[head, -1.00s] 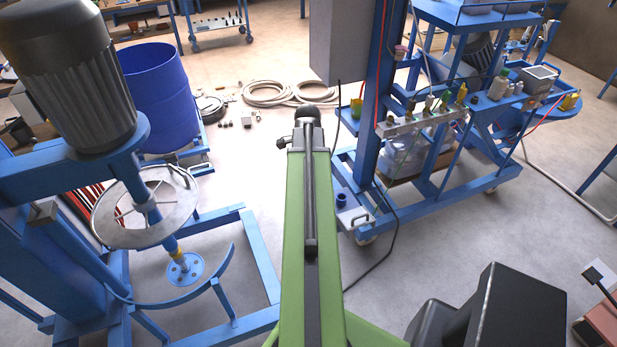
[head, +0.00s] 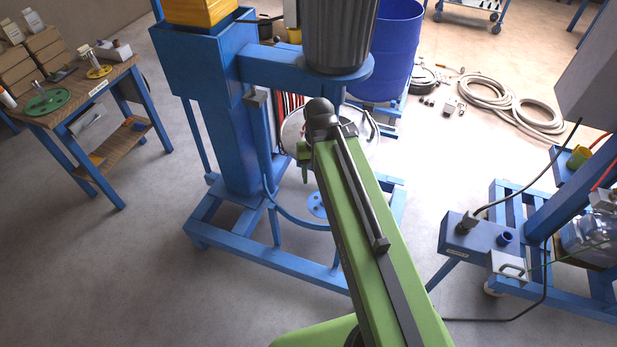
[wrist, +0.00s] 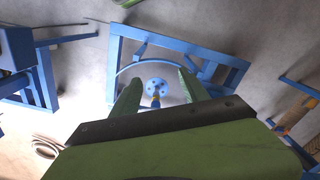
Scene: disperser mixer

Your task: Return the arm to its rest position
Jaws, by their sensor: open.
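My green arm (head: 375,235) reaches forward over the floor in the head view, its far end in front of the mixer. My gripper (wrist: 159,76) shows in the wrist view with two green fingers spread apart and nothing between them in its grasp. In the head view the gripper is mostly hidden by the arm's end. The blue disperser mixer (head: 232,130) stands ahead, with a grey ribbed motor (head: 340,35) on its arm. Its round blue disc (head: 317,204) with holes also appears beyond the fingers in the wrist view (wrist: 154,83).
The mixer's blue base frame (head: 290,267) stands on the floor below my arm's end. A workbench (head: 95,95) is at the left, a blue drum (head: 398,50) behind the mixer, and a blue frame (head: 560,280) at the right. Coiled hoses (head: 520,110) lie behind. The left foreground floor is clear.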

